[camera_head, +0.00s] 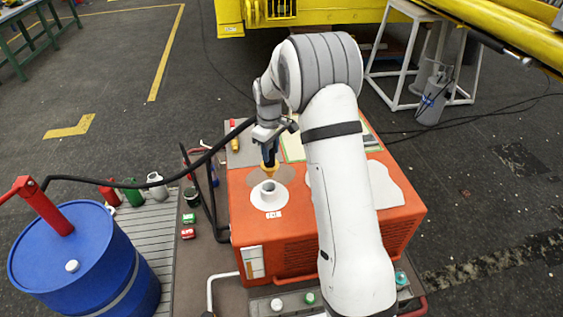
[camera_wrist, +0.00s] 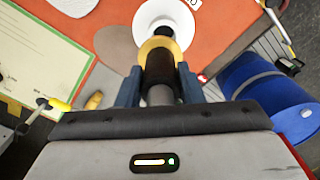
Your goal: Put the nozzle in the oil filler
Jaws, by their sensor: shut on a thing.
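My gripper (camera_head: 269,152) is shut on the nozzle, with its blue fingers on either side of the dark nozzle body in the wrist view (camera_wrist: 157,82). The nozzle shows a yellow collar (camera_head: 268,170), also seen in the wrist view (camera_wrist: 160,44), and points down. The oil filler (camera_head: 268,196) is a white round neck with a wide flange on top of the orange machine. The nozzle appears just behind the filler in the head view and apart from it.
A black hose (camera_head: 110,184) runs from my gripper to a red pump (camera_head: 45,205) on a blue drum (camera_head: 75,262). The orange machine (camera_head: 300,262) carries a pale sheet. Small cans and bottles stand left of it. Yellow machinery stands behind.

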